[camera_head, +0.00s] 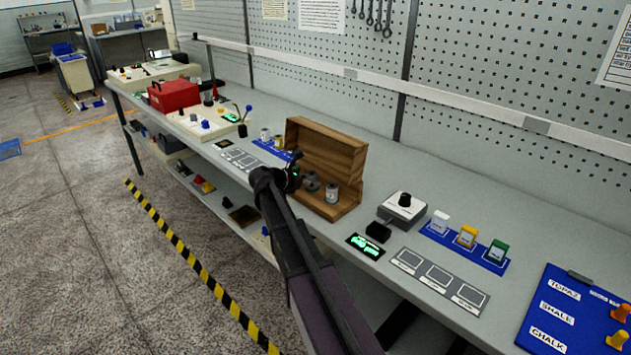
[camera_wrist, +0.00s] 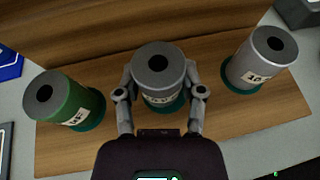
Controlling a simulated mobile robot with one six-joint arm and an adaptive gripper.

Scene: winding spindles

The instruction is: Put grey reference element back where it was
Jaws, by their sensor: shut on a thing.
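The grey element (camera_wrist: 158,78) is a grey cylinder with a dark hole in its top and a pale label, in the middle of the wrist view. My gripper (camera_wrist: 160,92) is shut on it, with one finger on each side. It stands upright, over or on a teal round pad; I cannot tell whether it touches. A green cylinder (camera_wrist: 68,99) stands to its left and another grey cylinder (camera_wrist: 260,60) to its right, each on a teal pad. In the head view my gripper (camera_head: 292,175) is at the open wooden box (camera_head: 327,151) and partly hides its contents.
A grey box with a black knob (camera_head: 402,206) stands right of the wooden box. A panel of grey squares (camera_head: 438,281) lies in front. The wooden backboard (camera_wrist: 120,25) rises behind the cylinders.

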